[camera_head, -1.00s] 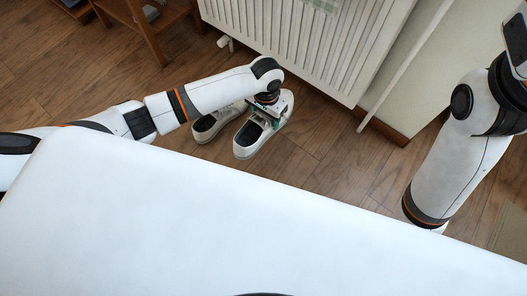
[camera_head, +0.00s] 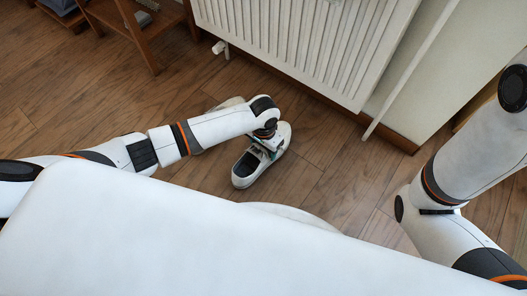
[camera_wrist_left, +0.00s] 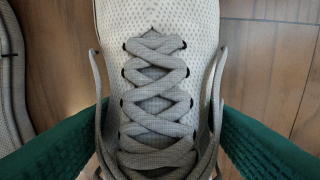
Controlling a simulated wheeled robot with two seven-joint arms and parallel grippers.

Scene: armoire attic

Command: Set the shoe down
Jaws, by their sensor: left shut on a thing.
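A white shoe (camera_head: 243,178) with grey laces is at the floor in front of the radiator. My left gripper (camera_head: 265,147) is over its lace area and shut on it. In the left wrist view the shoe's tongue and laces (camera_wrist_left: 155,100) lie between the two green finger pads. I cannot tell whether the sole touches the floor. A second, matching shoe (camera_head: 232,102) is beside it, mostly hidden behind my left forearm. Its edge also shows at the far left of the left wrist view (camera_wrist_left: 12,85). My right gripper is out of view.
A white radiator (camera_head: 300,45) and its pipe stand just behind the shoes. A wooden rack (camera_head: 140,30) is at the upper left. The wooden floor (camera_head: 330,165) to the right of the shoes is clear.

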